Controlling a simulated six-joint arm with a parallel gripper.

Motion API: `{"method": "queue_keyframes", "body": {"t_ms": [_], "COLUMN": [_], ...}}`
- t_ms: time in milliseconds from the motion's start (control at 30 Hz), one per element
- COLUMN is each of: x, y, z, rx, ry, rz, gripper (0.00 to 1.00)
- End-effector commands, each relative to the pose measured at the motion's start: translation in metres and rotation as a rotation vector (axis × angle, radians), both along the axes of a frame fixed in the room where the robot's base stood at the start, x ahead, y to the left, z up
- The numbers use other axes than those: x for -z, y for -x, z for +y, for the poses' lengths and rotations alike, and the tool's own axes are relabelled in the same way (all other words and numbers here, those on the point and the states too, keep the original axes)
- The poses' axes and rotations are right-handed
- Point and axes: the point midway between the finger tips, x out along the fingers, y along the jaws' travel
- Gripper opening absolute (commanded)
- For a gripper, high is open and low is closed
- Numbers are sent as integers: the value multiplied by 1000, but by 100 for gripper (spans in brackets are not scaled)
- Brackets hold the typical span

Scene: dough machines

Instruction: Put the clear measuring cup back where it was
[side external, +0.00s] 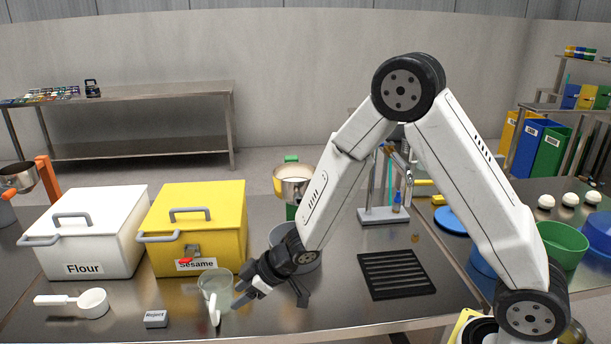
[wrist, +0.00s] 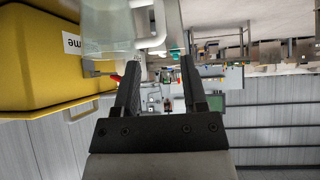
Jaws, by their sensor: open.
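The clear measuring cup (side external: 213,283) stands on the steel table in front of the yellow Sesame bin, its pale handle pointing toward the camera. In the wrist view, the cup (wrist: 110,25) fills the top, just beyond my fingertips, with its white handle near the middle. My gripper (side external: 270,297) is just right of the cup, low over the table. Its two fingers are spread, with nothing held between them in the wrist view (wrist: 160,65). Whether a fingertip touches the cup, I cannot tell.
The yellow Sesame bin (side external: 220,235) and white Flour bin (side external: 90,245) stand behind. A white scoop (side external: 92,303) and a Reject block (side external: 156,319) lie left of the cup. A grey bowl (side external: 307,264) is behind my gripper. A black ribbed mat (side external: 397,275) lies to the right.

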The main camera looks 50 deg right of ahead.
Motion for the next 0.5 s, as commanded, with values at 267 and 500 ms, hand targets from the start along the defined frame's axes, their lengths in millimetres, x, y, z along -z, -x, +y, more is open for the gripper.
{"method": "queue_keyframes", "body": {"t_ms": [267, 500], "x": [-14, -16], "y": [11, 13], "z": [-9, -10], "rx": [1, 0], "ry": [1, 0], "rz": [0, 0], "gripper": [55, 55]}}
